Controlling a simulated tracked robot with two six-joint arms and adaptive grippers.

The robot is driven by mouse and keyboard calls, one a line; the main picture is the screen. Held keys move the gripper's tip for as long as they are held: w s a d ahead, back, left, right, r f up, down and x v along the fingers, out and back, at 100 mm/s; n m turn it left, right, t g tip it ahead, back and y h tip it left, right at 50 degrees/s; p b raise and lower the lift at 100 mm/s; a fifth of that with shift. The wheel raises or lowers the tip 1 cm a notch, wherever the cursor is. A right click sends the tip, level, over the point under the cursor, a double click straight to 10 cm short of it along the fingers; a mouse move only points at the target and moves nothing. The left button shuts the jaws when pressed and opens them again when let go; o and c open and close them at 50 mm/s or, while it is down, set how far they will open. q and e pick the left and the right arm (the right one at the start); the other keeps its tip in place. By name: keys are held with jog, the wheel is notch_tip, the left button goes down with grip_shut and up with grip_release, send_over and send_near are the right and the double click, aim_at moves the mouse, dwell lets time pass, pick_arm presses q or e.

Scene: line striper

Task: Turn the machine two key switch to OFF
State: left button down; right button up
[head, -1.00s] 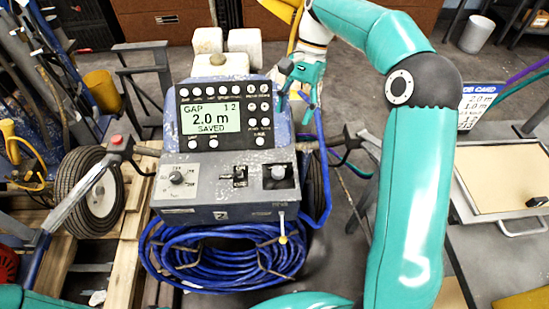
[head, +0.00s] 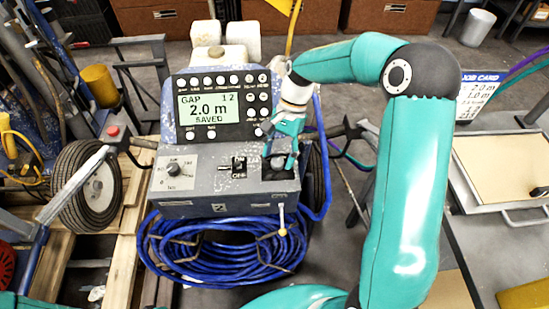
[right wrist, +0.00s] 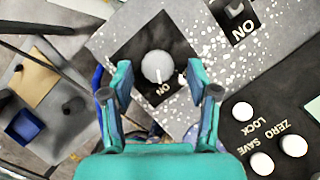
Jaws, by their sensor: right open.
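The striper's key switch (head: 279,173) is a pale round knob on a black square plate, at the right of the grey control panel (head: 205,188); my gripper partly covers it in the head view. My right gripper (head: 279,156) is over this plate from behind. In the right wrist view its two fingers (right wrist: 162,90) are open, apart on either side below the knob, with nothing held. A label 2 is on the panel front. My left gripper is out of view.
A blue hose coil (head: 215,250) hangs below. A handlebar (head: 358,130) stands at right.

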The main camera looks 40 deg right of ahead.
jog(key=shift+a+f, duration=0.1)
jog(key=shift+f, duration=0.25)
jog(key=shift+c, duration=0.4)
